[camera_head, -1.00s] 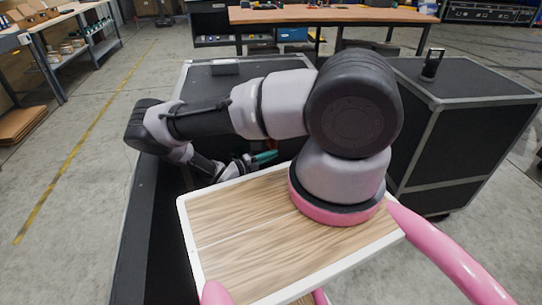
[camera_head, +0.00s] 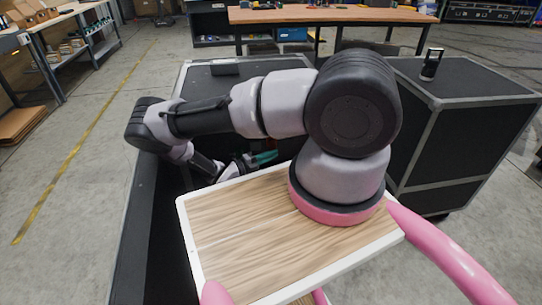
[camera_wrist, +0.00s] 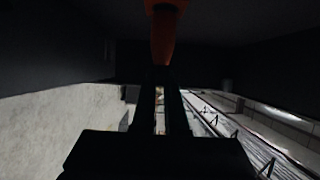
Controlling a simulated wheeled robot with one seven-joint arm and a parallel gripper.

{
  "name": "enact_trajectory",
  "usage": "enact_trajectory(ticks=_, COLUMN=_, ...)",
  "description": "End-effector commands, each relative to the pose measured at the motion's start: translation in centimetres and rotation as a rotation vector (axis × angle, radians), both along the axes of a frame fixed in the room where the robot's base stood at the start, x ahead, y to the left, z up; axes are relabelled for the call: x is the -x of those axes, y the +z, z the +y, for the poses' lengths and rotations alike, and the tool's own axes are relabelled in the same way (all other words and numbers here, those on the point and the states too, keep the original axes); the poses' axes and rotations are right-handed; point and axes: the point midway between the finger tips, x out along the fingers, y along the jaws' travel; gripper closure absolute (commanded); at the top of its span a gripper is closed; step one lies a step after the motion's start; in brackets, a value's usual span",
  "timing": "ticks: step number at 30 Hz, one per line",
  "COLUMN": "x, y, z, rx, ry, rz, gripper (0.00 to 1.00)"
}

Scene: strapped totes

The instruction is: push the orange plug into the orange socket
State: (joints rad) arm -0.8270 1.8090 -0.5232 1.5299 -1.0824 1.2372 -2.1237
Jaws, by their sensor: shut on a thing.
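My gripper (camera_wrist: 160,76) is shut in the wrist view, its two dark fingers running up the middle of the picture. An orange piece (camera_wrist: 163,35), which looks like the plug, stands at the fingertips and runs up out of the top edge. In the head view my gripper (camera_head: 263,158) shows as small teal parts low inside a dark case, partly behind my arm. I cannot make out the orange socket in either view. The dark wrist picture does not show whether the plug touches anything.
A dark open case (camera_head: 150,215) surrounds my gripper in the head view. A closed black case (camera_head: 470,80) with a small dark item (camera_head: 432,64) on top stands at right. A wooden-topped workbench (camera_head: 335,16) is at the back. Open floor (camera_head: 70,215) lies at left.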

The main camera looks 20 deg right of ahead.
Motion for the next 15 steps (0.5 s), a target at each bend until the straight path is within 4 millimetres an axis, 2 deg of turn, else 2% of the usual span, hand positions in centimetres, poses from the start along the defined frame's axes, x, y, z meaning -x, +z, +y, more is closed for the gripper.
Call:
enact_trajectory(ticks=10, x=-0.52, y=-0.03, z=-0.16, rx=0.0, ry=0.0, rz=-0.001, gripper=1.0)
enact_trajectory(ticks=11, x=-0.48, y=-0.02, z=-0.15, rx=0.0, ry=0.0, rz=0.0, gripper=0.78)
enact_trajectory(ticks=12, x=-0.48, y=-0.02, z=-0.15, rx=0.0, ry=0.0, rz=0.0, gripper=0.62)
enact_trajectory(ticks=13, x=-0.47, y=-0.02, z=-0.15, rx=0.0, ry=0.0, rz=0.0, gripper=0.54)
enact_trajectory(ticks=15, x=-0.47, y=-0.02, z=-0.14, rx=0.0, ry=0.0, rz=0.0, gripper=0.54)
